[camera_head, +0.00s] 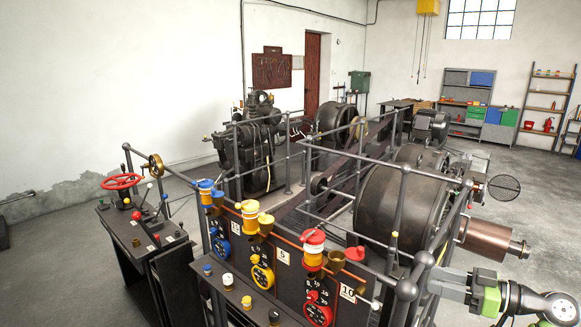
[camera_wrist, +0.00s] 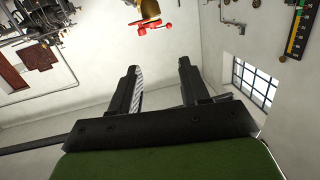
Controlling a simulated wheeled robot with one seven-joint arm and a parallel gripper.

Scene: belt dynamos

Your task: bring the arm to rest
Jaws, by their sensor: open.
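My gripper (camera_wrist: 157,68) shows in the wrist view with its two dark fingers apart and nothing between them. Pale wall lies behind the fingers, and neither touches anything. In the head view my arm (camera_head: 515,300) reaches in from the lower right edge, with green, black and grey parts. It lies in front of the large dark dynamo drum (camera_head: 385,205) and near the copper-coloured cylinder (camera_head: 490,238).
A control panel with coloured dials (camera_head: 262,277) and cups stands in front, beside a desk with a red handwheel (camera_head: 121,181). Grey railings (camera_head: 345,155) surround the machines. Bare floor (camera_head: 60,250) lies at left. Shelves (camera_head: 547,105) stand at the back right.

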